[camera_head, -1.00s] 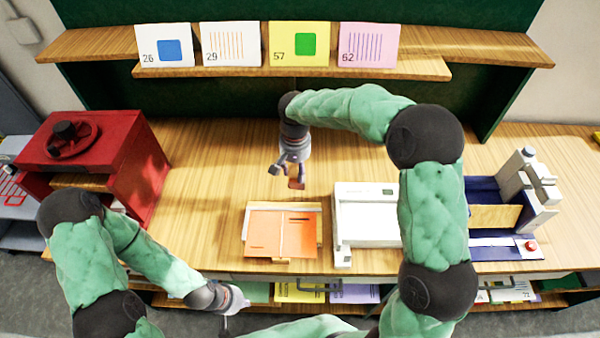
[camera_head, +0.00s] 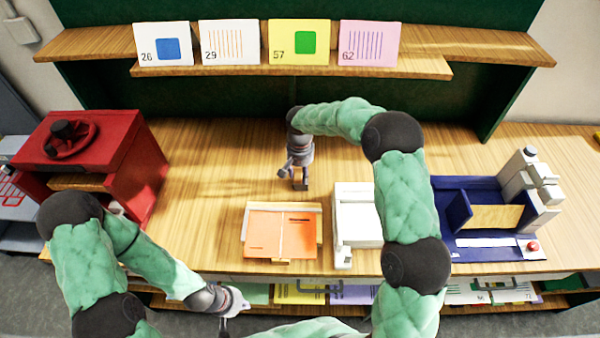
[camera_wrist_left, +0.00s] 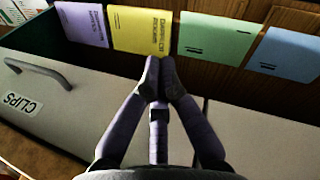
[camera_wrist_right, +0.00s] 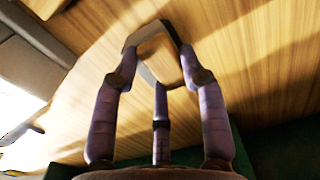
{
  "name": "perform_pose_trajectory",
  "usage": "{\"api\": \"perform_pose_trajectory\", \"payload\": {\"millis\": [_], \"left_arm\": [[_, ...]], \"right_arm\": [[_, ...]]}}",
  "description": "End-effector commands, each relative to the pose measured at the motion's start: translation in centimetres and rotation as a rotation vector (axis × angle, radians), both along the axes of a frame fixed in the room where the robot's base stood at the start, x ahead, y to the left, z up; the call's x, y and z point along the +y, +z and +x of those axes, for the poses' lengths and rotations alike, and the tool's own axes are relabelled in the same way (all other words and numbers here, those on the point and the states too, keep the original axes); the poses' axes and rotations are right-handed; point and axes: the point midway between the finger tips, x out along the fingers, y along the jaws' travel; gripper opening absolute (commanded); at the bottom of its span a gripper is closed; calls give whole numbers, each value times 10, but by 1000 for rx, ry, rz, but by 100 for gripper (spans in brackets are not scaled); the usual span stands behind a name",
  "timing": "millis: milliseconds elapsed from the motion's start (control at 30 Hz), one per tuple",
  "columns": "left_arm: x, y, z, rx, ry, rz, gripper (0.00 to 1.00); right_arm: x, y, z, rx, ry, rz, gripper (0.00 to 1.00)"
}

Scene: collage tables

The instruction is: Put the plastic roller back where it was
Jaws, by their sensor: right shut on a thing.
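My right gripper (camera_head: 298,178) hangs over the bare wood behind the orange panels. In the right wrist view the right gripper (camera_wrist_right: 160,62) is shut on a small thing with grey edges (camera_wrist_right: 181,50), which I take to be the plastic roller. Its shape is partly hidden by the fingers, and I cannot tell whether it touches the table. My left gripper (camera_head: 228,318) is low at the table's front edge. In the left wrist view the left gripper (camera_wrist_left: 160,72) is shut with its fingertips together and nothing between them.
The orange panels (camera_head: 262,243) lie on a wooden base, with a white machine (camera_head: 352,228) to their right. A red press (camera_head: 140,160) stands left and a blue tray (camera_head: 458,218) right. Cards stand on the back shelf (camera_head: 230,72). Wood left of my right gripper is clear.

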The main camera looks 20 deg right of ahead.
Motion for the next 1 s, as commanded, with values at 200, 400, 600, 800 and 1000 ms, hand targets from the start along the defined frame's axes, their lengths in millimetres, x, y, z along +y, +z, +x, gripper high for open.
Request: {"api": "perform_pose_trajectory", "payload": {"millis": [200,400,600,800,1000], "left_arm": [[0,-1,0,0,0,0,0],[0,-3,0,0,0,0,0],[0,-3,0,0,0,0,0],[0,-3,0,0,0,0,0],[0,2,0,0,0,0,0]], "right_arm": [[0,0,1,-2,-1,0,14],[0,-5,0,-1,-1,1,54],[0,-5,0,0,0,0,66],[0,-4,0,0,-1,0,66],[0,10,1,-3,-1,0,66]]}}
